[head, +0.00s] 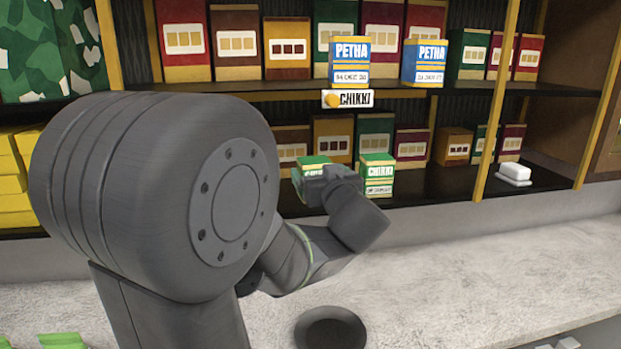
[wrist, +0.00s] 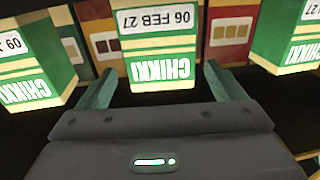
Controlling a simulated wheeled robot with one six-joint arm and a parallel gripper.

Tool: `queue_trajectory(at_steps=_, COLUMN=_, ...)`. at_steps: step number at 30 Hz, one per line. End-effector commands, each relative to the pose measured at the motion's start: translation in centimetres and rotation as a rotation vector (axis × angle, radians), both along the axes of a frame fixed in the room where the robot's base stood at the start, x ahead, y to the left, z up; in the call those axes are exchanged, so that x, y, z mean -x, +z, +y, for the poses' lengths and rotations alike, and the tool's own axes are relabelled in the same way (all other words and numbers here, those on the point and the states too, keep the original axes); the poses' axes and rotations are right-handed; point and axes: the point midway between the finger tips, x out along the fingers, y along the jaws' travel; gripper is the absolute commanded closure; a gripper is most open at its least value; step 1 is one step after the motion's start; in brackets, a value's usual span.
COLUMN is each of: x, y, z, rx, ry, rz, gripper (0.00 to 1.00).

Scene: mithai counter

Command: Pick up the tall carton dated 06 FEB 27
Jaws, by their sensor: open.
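In the wrist view, a green, white and cream CHIKKI carton (wrist: 160,42) has a white label reading 06 FEB 27. Its lettering appears inverted and the top picture edge cuts it off. My gripper (wrist: 160,74) is open, with one finger to each side of this carton and nothing held. I cannot tell whether the fingers touch it. In the head view, my gripper (head: 322,186) is at the lower shelf, in front of a partly hidden green carton (head: 314,162). Dates there are too small to read.
Green CHIKKI cartons flank it at left (wrist: 30,62) and right (wrist: 287,38) in the wrist view. Blue PETHA cartons (head: 349,62) stand on the upper shelf (head: 400,93). Other boxes stand behind. A black round dish (head: 331,328) sits on the pale counter (head: 450,290).

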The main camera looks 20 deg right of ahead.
Motion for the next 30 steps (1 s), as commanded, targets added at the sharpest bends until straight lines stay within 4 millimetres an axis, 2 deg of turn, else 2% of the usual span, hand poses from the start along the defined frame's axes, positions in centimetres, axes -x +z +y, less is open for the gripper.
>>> queue_trajectory(at_steps=5, x=-1.1, y=0.0, z=-0.1, rx=-0.001, ry=0.000, rz=0.001, gripper=0.11)
queue_trajectory(at_steps=15, x=-5.5, y=0.1, z=-0.6, rx=-0.001, ry=0.001, rz=0.000, gripper=0.11)
queue_trajectory(at_steps=24, x=-5.9, y=0.0, z=-0.7, rx=0.001, ry=-0.001, rz=0.001, gripper=0.11)
queue_trajectory(at_steps=30, x=-5.9, y=0.0, z=-0.7, rx=0.001, ry=-0.001, rz=0.001, gripper=0.50)
